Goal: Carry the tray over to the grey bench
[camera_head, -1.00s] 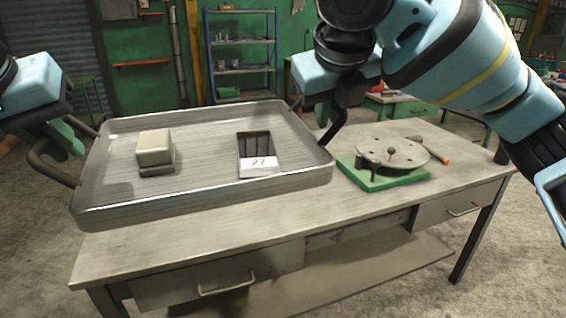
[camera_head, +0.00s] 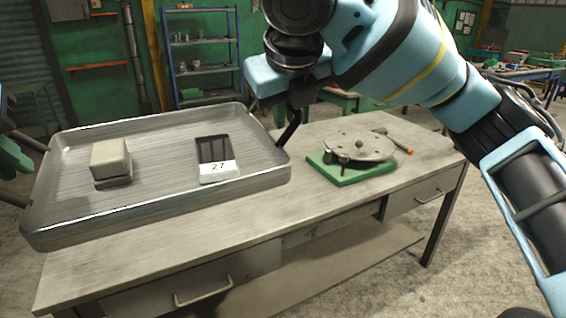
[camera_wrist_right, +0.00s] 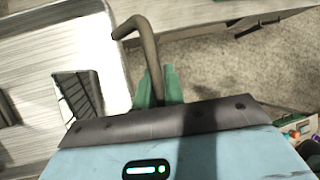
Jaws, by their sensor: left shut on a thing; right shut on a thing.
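The metal tray (camera_head: 150,196) is a shallow grey pan with raised rims and a dark bent handle at each end. It appears to be held above a workbench, its left end past the bench's left edge. My left gripper (camera_head: 14,158) is at the left handle, partly cut off by the frame edge, and shut on it. My right gripper (camera_wrist_right: 158,88) is shut on the right handle (camera_wrist_right: 144,42), its green fingers around the bar. On the tray sit a beige block (camera_head: 109,158) and a dark open bin (camera_head: 213,150) labelled 27.
The grey-topped workbench (camera_head: 225,222) with drawers lies below the tray. A green-based round fixture (camera_head: 350,168) and an orange-tipped tool (camera_head: 398,142) stand on its right part. A blue shelf rack (camera_head: 200,52) is behind. Concrete floor shows at right.

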